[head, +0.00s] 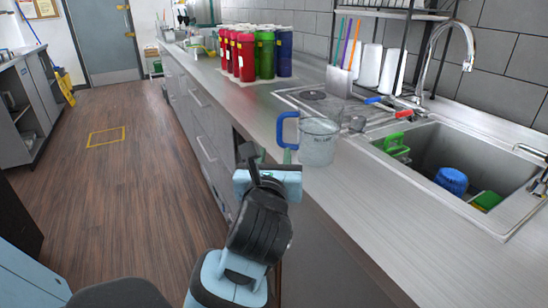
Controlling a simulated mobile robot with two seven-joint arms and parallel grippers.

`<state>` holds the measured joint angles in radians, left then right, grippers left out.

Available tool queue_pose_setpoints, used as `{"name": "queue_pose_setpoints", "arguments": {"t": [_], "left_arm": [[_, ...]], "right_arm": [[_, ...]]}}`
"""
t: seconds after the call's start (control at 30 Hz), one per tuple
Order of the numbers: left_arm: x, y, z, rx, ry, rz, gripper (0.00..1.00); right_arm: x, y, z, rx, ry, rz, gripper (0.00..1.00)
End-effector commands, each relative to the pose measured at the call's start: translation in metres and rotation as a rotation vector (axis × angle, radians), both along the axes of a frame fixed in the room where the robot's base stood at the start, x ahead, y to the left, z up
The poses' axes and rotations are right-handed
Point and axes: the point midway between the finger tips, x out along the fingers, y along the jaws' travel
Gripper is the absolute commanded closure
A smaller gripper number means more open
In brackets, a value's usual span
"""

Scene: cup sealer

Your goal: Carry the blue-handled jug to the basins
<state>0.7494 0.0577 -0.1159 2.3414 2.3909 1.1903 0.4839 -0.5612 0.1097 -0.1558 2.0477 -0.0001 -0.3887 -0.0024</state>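The clear jug (318,143) with a blue handle (283,131) stands upright on the steel counter, near its front edge and left of the sink. Its handle points left, toward the aisle. The sink basin (430,150) is sunk into the counter at the right. My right gripper is not seen.
A blue cup (452,181), a green item (397,146) and a green-yellow sponge (486,201) lie in the basin. A curved faucet (432,52) rises behind it. Several red, green and blue bottles (264,55) stand farther left. The counter in front of the basin is clear.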

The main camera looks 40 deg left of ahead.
Motion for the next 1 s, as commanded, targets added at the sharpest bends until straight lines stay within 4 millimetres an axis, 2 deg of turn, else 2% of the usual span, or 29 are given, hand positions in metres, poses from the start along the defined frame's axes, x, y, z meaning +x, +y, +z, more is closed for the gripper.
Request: {"name": "queue_pose_setpoints", "arguments": {"t": [0.33,0.47,0.6,0.73,0.87,1.0], "left_arm": [[0.0,0.0,-0.001,0.004,0.001,0.002,0.65],[-0.006,0.006,-0.01,0.084,0.021,0.04,0.65],[-0.022,0.014,-0.032,0.338,0.081,0.125,0.65],[-0.041,0.008,-0.055,0.677,0.168,0.172,0.65],[-0.058,-0.014,-0.084,1.038,0.27,0.154,0.65],[-0.076,-0.051,-0.13,1.441,0.386,0.055,0.65]], "right_arm": [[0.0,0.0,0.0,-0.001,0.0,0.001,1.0],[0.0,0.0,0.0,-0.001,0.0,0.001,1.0],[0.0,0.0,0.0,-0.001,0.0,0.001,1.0],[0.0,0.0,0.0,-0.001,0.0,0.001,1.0],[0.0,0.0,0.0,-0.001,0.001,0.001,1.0],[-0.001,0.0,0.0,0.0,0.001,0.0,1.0]]}}
